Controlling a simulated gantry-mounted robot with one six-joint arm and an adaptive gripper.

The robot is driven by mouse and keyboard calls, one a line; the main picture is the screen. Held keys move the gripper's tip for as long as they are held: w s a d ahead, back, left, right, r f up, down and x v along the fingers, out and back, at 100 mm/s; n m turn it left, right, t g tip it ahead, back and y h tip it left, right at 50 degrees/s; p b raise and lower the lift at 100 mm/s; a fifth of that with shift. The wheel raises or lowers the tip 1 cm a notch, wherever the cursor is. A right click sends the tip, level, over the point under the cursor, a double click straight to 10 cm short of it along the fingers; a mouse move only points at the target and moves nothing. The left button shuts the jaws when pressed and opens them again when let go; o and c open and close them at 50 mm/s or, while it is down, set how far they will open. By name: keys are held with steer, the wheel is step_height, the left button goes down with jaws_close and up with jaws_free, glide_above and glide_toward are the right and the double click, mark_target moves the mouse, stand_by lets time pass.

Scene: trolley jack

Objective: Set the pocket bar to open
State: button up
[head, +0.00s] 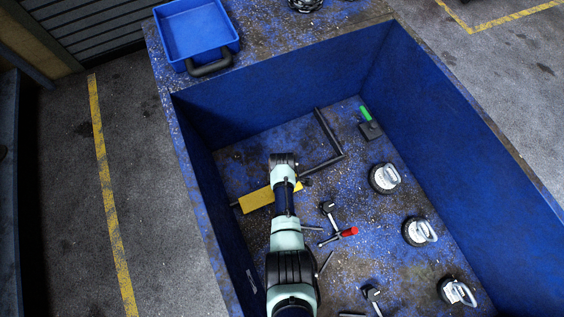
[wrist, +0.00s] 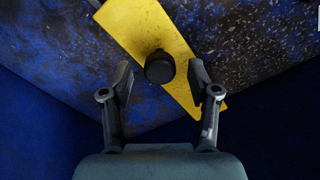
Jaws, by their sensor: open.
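A flat yellow bar (head: 256,199), which I take to be the pocket bar, lies in the blue bin, partly hidden by my arm in the head view. In the wrist view the yellow bar (wrist: 143,25) runs diagonally from upper left to lower right. A round black knob (wrist: 159,67) stands on it. My gripper (wrist: 161,72) is open, with one finger on each side of the knob. Gaps show between the knob and both fingers. The fingers cannot be made out in the head view.
A black cranked bar (head: 329,133) lies just beyond my wrist. Several round pads with handles (head: 384,178) stand along the right. A red-tipped tool (head: 347,232) lies right of my arm. High blue walls (head: 450,110) enclose the bin. A blue tray (head: 195,30) sits outside.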

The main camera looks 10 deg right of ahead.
step_height(320, 180, up, 11)
stand_by(0.3)
steer(key=shift+r, duration=0.1)
stand_by(0.4)
